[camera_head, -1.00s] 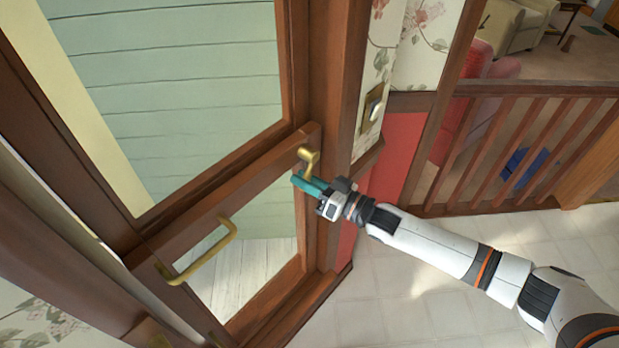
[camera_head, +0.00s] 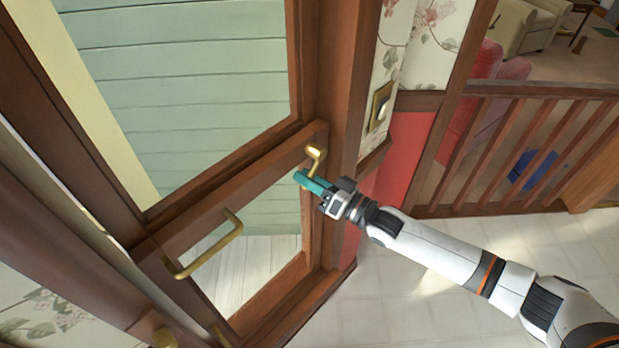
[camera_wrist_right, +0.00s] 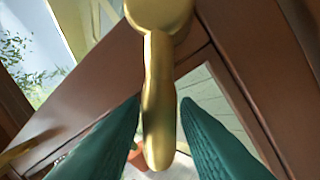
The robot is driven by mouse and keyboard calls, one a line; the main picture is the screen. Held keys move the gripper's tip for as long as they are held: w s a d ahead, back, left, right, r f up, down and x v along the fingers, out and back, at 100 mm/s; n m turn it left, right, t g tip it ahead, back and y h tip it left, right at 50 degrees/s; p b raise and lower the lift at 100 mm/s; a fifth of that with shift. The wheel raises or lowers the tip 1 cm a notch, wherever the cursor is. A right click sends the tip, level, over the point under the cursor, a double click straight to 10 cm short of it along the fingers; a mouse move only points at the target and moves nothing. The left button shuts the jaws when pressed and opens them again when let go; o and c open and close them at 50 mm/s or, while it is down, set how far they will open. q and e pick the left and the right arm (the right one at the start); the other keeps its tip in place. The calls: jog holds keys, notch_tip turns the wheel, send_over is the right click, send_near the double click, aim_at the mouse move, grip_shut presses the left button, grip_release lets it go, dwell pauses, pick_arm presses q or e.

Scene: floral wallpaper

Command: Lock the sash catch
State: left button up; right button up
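The brass sash catch (camera_head: 316,153) sits on the brown wooden crossbar of the window door, at its right end. Its lever hangs down from a round boss, as the right wrist view (camera_wrist_right: 158,95) shows. My right gripper (camera_head: 302,180) is at the lever, just below the boss. In the right wrist view, its two teal fingers (camera_wrist_right: 163,103) stand apart, one on each side of the lever, with a visible gap on both sides. Part of the lever is hidden by the gripper in the head view. My left gripper is not in view.
A brass pull handle (camera_head: 207,250) is on the same crossbar to the left. A brass wall plate (camera_head: 380,105) is on the wallpapered wall to the right of the frame. A wooden railing (camera_head: 530,150) stands behind my right arm. Pale tiled floor lies below.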

jog(key=shift+s+d+f, duration=0.15)
jog(key=shift+s+d, duration=0.1)
jog(key=shift+d, duration=0.15)
jog(key=b+v, duration=0.3)
jog(key=v, duration=0.8)
